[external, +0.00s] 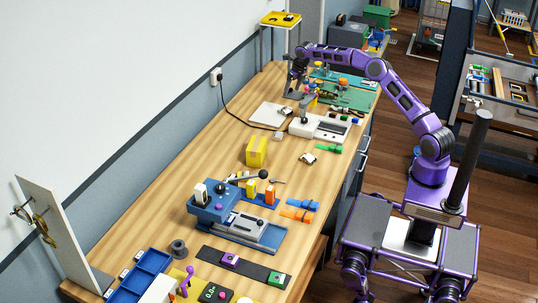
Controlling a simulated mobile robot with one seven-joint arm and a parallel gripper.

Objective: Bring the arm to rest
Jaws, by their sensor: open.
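My gripper (296,74) is at the far end of the wooden workbench, at the end of my purple arm (347,62). The arm reaches out leftward over the bench from my base at the right. The gripper points down and is small and dark in this view. Its jaws are open, but the fingertips are hard to make out against the dark items near it. I cannot tell whether it touches anything there.
The workbench (160,190) carries a blue vise-like device (215,208), a yellow block (257,150), a white console (320,128) and green mats (350,97). A yellow tray (281,18) stands beyond its far end. The wall is close on the left. Bare wood lies along the bench's left side.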

